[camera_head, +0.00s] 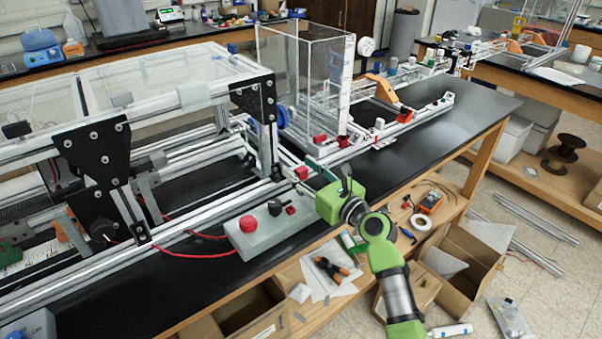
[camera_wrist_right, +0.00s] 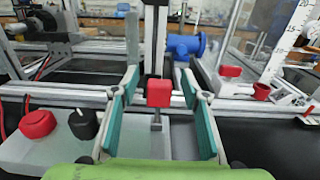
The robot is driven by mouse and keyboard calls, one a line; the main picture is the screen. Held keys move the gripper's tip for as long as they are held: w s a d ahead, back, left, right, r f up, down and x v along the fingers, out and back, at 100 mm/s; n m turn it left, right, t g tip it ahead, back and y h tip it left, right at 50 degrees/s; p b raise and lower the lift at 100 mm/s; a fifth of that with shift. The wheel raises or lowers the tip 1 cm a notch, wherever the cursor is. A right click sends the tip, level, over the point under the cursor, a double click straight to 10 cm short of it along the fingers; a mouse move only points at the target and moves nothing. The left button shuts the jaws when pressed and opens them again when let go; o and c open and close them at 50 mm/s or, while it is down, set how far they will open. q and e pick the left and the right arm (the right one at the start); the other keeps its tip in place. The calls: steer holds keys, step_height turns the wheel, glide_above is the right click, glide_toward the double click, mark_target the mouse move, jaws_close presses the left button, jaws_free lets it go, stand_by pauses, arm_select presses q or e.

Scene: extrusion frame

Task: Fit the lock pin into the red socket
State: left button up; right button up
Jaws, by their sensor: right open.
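In the right wrist view a red cube-shaped head on a thin grey stem, which looks like the lock pin (camera_wrist_right: 159,92), stands upright between and beyond my fingers. My right gripper (camera_wrist_right: 160,112) is open, with teal fingers on either side of it and a gap on each side. In the head view my green right gripper (camera_head: 330,180) is over the front edge of the bench. A small round red piece with a dark hollow, which looks like the red socket (camera_wrist_right: 261,91), is to the right in the wrist view. My left gripper is not in view.
A pale control box (camera_head: 265,235) with a red button (camera_head: 249,223) and a black knob (camera_head: 275,207) lies close to my gripper. Aluminium rails (camera_head: 180,215) run along the bench behind it. A clear-walled box (camera_head: 305,85) stands farther back. The black bench top (camera_head: 420,135) is clear at right.

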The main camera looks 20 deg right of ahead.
steer(key=shift+w+a, duration=0.1)
steer(key=shift+w, duration=0.1)
jaws_close()
